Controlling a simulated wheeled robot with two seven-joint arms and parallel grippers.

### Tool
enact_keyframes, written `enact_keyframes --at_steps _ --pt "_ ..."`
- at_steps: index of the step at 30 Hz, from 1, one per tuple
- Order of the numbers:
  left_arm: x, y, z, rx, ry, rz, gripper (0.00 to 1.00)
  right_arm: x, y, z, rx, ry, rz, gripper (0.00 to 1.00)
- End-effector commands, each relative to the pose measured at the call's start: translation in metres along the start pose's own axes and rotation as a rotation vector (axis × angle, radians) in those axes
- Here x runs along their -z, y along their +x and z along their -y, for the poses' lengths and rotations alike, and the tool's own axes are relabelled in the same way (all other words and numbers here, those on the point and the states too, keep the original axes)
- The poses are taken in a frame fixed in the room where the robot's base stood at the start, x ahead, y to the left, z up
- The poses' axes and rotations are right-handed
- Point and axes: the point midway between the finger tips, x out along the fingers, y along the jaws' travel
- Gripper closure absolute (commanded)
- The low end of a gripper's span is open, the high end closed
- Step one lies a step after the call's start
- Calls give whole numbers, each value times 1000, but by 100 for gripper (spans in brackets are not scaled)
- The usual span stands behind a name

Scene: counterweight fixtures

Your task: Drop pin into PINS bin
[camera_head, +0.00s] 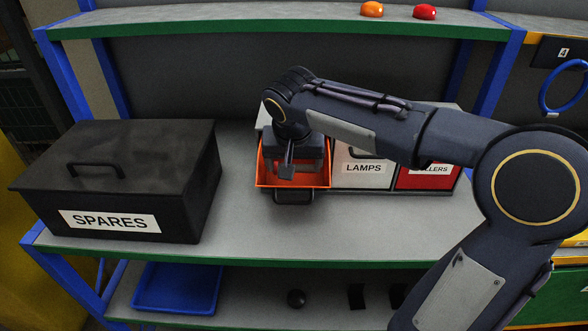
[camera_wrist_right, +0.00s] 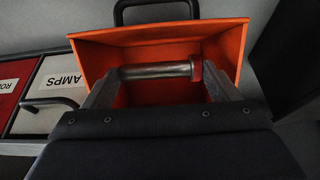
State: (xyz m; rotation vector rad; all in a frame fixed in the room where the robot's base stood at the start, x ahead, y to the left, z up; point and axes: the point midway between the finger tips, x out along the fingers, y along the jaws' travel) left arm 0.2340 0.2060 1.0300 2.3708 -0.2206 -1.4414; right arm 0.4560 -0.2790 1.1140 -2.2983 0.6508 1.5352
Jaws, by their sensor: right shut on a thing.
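My right gripper (camera_head: 290,168) points down over the open orange bin (camera_head: 264,181) on the shelf. It also shows in the right wrist view (camera_wrist_right: 160,78), shut on a grey metal pin (camera_wrist_right: 152,71) with a red end. The pin lies across between the two fingers, over the bin's opening. I cannot tell how far it is above the bin floor. The orange bin's walls show in the wrist view (camera_wrist_right: 225,48), and its inside looks empty where visible. No PINS label is visible. My left gripper is not in view.
A white LAMPS bin (camera_head: 362,176) and a red bin (camera_head: 429,178), its label partly hidden by my arm, stand right of the orange bin. A black SPARES box (camera_head: 110,180) stands at left. A blue tray (camera_head: 176,288) is below. The shelf front is clear.

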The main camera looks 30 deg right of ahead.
Motion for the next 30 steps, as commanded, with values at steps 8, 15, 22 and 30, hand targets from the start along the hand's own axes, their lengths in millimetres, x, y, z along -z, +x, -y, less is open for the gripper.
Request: enact_keyframes --at_steps 8,15,22,30 --pt "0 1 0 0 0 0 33 -9 20 0 2 0 -1 46" --pt "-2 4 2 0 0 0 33 -10 22 0 1 0 0 46" --pt "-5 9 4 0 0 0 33 -13 29 0 1 0 -1 46" --pt "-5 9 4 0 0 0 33 -13 29 0 1 0 0 0"
